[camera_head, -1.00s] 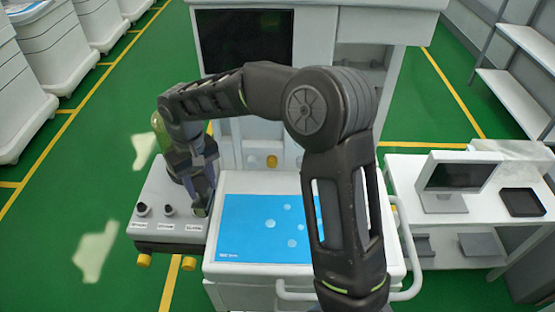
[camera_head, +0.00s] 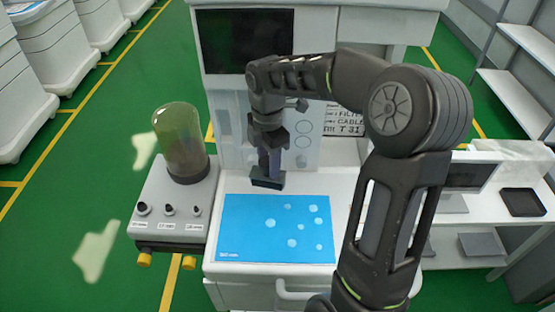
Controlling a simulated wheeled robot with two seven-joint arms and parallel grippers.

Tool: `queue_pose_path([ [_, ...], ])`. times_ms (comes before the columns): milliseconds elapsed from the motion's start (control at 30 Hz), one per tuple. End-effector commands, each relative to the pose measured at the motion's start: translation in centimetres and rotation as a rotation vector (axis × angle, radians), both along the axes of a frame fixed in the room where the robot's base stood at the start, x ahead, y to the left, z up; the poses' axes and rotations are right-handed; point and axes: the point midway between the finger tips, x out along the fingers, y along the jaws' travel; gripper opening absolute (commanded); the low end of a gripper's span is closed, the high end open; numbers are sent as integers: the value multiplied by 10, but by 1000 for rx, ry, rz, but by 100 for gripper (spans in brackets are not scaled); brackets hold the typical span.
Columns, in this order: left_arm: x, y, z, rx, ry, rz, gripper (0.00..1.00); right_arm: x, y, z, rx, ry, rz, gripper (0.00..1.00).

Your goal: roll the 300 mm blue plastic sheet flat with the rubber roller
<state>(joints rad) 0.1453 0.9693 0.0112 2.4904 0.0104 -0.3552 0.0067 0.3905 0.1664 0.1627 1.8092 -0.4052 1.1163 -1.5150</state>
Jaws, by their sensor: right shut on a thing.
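The blue plastic sheet (camera_head: 245,235) lies on the white cart top. Several pale round bubble-like spots show on it, mostly in its middle and right part. My right gripper (camera_head: 268,168) is above the sheet's far edge, pointing down. It is shut on a dark block-shaped thing, which looks like the rubber roller (camera_head: 267,183). Much of that thing is hidden by the gripper, and I cannot tell whether it touches the sheet. My left gripper is not in view.
A grey unit with dark knobs (camera_head: 165,225) and a greenish clear cylinder (camera_head: 181,143) stands left of the sheet. A dark screen (camera_head: 245,41) is behind. A side table with a monitor and black tray (camera_head: 521,202) is at right. My right arm covers the cart's right side.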

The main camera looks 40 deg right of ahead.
Motion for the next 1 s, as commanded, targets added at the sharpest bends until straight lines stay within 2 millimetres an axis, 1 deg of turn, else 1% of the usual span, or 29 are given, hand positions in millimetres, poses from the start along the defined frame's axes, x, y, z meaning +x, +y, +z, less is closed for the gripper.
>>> queue_pose_path([
  [33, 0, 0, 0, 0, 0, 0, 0, -4, -6, 2, -2, -1, 51, 3],
  [100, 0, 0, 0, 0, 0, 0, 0, -8, -12, 3, -4, -1, 117, 3],
  [233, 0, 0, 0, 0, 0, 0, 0, -12, -17, 5, -7, -1, 189, 3],
  [667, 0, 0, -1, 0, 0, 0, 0, -13, -18, 4, -7, 0, 207, 3],
  [833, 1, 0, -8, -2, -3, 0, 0, -13, -18, -5, -7, 0, 207, 3],
  [1000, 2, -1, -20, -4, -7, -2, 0, -13, -18, -21, -7, 1, 207, 3],
])
